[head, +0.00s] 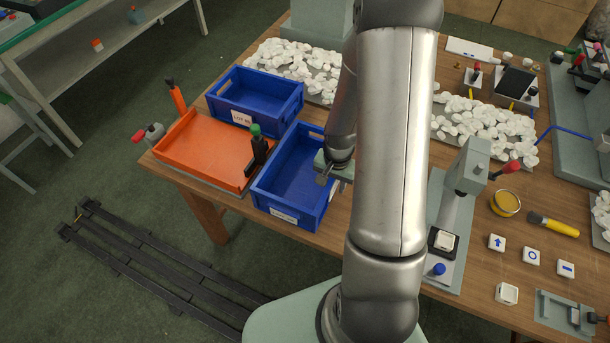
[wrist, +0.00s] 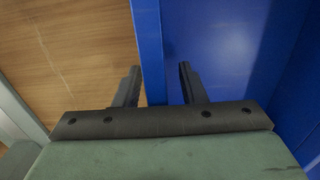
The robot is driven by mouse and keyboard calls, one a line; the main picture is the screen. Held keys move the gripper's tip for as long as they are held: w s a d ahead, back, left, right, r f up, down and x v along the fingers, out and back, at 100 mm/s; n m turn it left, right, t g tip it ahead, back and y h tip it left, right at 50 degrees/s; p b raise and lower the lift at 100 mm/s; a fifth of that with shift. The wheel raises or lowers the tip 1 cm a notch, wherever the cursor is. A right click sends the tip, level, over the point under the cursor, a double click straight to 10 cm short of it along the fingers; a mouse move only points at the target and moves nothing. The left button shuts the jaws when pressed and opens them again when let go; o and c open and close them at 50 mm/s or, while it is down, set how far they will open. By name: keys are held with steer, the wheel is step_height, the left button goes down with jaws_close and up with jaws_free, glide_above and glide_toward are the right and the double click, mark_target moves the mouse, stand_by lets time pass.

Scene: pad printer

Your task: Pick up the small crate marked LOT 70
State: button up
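Two small blue crates are on the wooden table in the head view. The nearer crate (head: 268,195) is empty, with a white label on its front end too small to read. The farther crate (head: 228,101) is also empty; its label starts with LOT, but I cannot read the number surely. My gripper (head: 323,178) is at the nearer crate's right wall. In the wrist view my gripper (wrist: 158,76) is open, one finger on each side of the blue wall (wrist: 149,45), with a gap beside the right finger. My arm hides part of the crate's right side.
An orange tray (head: 196,150) with a black, green-topped item (head: 257,148) stands left of the nearer crate. White pieces lie on trays behind (head: 300,65) and at right (head: 490,125). A grey pad printer (head: 455,215) stands right of my arm. A dark rail (head: 150,262) lies on the floor.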

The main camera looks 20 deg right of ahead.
jaws_close()
steer(key=shift+r, duration=0.1)
